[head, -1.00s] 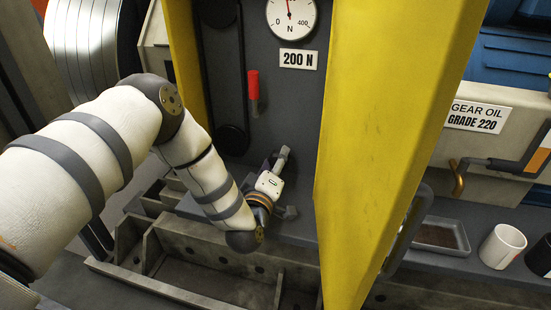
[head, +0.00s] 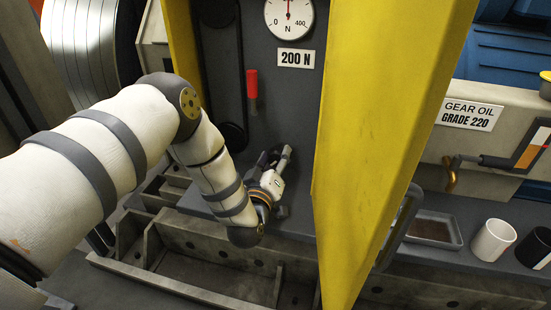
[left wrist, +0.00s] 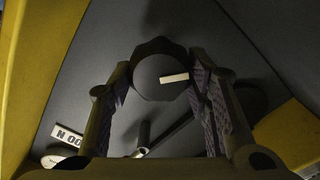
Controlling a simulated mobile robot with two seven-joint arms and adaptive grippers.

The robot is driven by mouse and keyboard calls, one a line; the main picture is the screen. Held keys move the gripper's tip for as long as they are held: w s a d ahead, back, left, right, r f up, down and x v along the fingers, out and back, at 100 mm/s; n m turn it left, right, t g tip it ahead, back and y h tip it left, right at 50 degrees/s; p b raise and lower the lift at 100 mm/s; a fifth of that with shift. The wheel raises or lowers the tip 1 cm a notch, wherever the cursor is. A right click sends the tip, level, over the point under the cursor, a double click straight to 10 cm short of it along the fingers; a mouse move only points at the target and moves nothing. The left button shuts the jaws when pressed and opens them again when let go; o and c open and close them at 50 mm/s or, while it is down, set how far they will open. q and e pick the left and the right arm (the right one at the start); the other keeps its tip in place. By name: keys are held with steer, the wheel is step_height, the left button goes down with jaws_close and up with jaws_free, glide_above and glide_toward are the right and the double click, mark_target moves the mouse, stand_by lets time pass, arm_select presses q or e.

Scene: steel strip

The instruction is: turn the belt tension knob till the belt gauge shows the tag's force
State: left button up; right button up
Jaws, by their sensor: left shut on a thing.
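The belt tension knob (left wrist: 150,86) is a dark round knob with a white mark, seen between the fingers in the left wrist view. My left gripper (head: 278,160) is shut on it, low on the grey panel; the gripper mostly hides the knob in the head view. The fingers (left wrist: 160,85) lie on both sides of the knob. The belt gauge (head: 300,20) is a white dial from 0 to 400 N, its top cut off. Its red needle points straight up, about mid-scale. The tag (head: 295,58) below reads 200 N. My right gripper is out of view.
Yellow guards stand left (head: 183,60) and right (head: 385,130) of the panel. A red handle (head: 252,83) and the black belt (head: 238,70) are above left of my gripper. A tray (head: 452,243) and a white mug (head: 491,240) stand beyond the right guard.

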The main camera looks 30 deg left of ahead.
arm_select(q)
steer(key=o, duration=1.2)
steer(key=shift+c, duration=0.2)
steer(key=v, duration=1.2)
